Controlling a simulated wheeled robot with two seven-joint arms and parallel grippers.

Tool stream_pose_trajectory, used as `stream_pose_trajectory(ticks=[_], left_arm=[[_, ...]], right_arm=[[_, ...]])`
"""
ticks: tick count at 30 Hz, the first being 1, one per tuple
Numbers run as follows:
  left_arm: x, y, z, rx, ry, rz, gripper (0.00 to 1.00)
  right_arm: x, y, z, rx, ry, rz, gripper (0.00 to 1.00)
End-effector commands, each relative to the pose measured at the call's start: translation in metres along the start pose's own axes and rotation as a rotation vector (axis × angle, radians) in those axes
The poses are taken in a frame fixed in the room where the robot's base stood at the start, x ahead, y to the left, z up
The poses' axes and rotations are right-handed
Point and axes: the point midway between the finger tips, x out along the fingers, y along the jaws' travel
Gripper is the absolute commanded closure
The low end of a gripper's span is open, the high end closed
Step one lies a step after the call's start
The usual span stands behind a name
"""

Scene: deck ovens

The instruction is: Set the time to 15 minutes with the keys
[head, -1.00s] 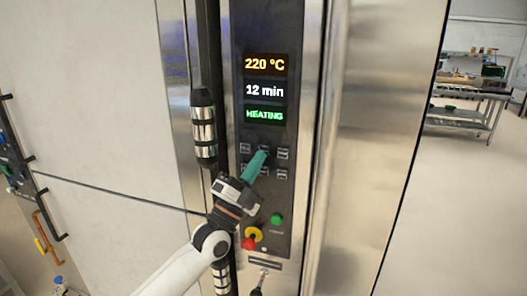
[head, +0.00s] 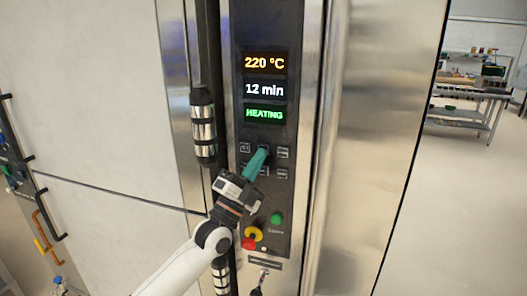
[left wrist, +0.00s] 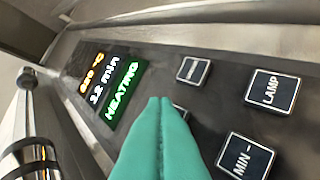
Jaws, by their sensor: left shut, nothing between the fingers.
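The control panel (head: 287,210) has a display reading 220 °C, 12 min (head: 265,90) and HEATING. Below it are two rows of small dark keys. My left gripper (head: 264,149) is shut and empty, its teal fingertips over the middle column of keys. In the left wrist view the fingertips (left wrist: 160,102) cover most of one key (left wrist: 181,109); whether they touch it I cannot tell. The MIN - key (left wrist: 245,158) and the LAMP key (left wrist: 273,90) show at the right, and another key (left wrist: 193,70) beyond the tips. My right gripper is out of view.
Below the keys are a green button (head: 276,219) and a red and yellow knob (head: 250,242). A vertical door handle (head: 203,125) stands close left of the panel. A metal table (head: 465,115) is far back right, with clear floor before it.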

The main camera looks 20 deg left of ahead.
Motion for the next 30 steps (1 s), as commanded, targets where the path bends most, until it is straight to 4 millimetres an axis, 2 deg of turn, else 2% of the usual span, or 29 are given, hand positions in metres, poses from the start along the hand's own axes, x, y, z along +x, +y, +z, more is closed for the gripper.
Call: stream_pose_trajectory(ticks=[30], left_arm=[[0.0059, -0.0043, -0.0042, 0.000, 0.000, 0.000, 1.00]], right_arm=[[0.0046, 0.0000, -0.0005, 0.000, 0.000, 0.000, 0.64]])
